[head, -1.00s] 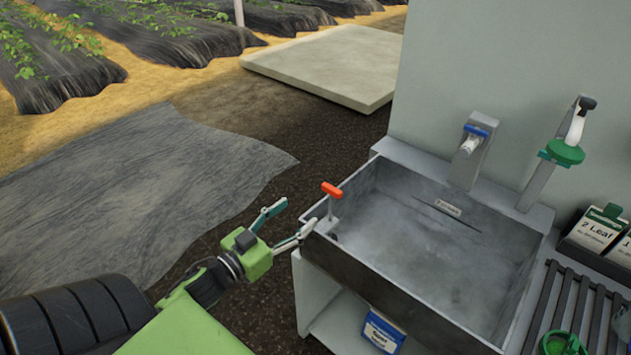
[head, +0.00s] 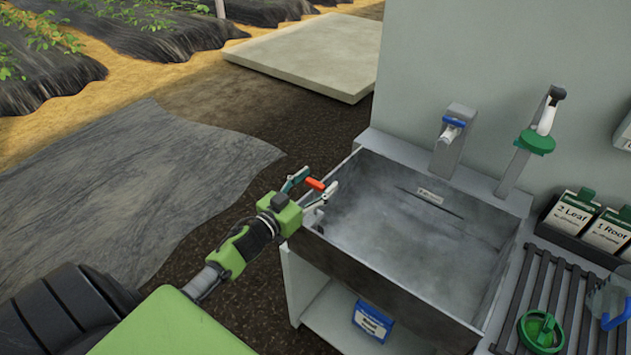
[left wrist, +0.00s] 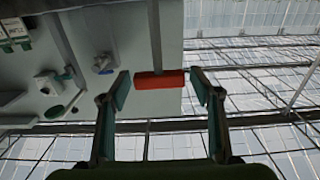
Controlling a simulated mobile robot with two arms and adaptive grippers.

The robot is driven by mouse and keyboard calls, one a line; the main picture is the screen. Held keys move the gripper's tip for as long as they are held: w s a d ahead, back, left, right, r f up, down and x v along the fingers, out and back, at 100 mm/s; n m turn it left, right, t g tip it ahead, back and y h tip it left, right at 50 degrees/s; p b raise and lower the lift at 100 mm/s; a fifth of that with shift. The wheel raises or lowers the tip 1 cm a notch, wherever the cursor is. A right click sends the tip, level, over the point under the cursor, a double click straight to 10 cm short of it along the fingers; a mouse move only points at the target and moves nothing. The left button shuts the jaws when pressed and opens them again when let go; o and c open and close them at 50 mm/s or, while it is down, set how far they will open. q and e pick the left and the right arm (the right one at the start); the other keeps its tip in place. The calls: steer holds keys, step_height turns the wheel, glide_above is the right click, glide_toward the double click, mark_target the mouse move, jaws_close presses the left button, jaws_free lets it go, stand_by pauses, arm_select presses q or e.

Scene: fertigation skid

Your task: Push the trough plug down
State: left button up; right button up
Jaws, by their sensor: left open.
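The trough plug shows as a red-orange T-handle (head: 316,184) at the left corner of the grey trough (head: 400,283). My left gripper (head: 317,181) is at this corner, with its fingers on either side of the handle. In the left wrist view the red handle (left wrist: 159,79) lies between the two open fingertips (left wrist: 160,82), with a small gap on each side. The fingers are not closed on it. The plug's lower part is largely hidden behind my gripper in the head view. My right gripper is not in view.
A blue-marked tap (head: 452,133) and a green-collared fitting (head: 537,142) stand behind the trough. Labelled boxes (head: 570,217) and a slatted rack (head: 560,290) are to the right. A blue-labelled container (head: 372,320) sits below. The ground left of the trough is open.

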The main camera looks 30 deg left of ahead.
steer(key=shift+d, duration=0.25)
arm_select(q)
steer(key=c, duration=1.6)
steer(key=b, duration=0.4)
glide_above(316, 213)
steer(key=f, duration=0.4)
steer(key=shift+w+a+f, duration=0.2)
steer(key=shift+f, duration=0.2)
steer(key=shift+r+p, duration=0.1)
steer(key=shift+p, duration=0.25)
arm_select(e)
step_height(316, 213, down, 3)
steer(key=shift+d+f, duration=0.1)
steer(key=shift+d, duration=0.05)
arm_select(q)
steer(key=o, duration=1.4)
steer(key=shift+o, duration=1)
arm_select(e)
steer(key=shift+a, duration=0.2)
arm_select(q)
steer(key=shift+s, duration=0.1)
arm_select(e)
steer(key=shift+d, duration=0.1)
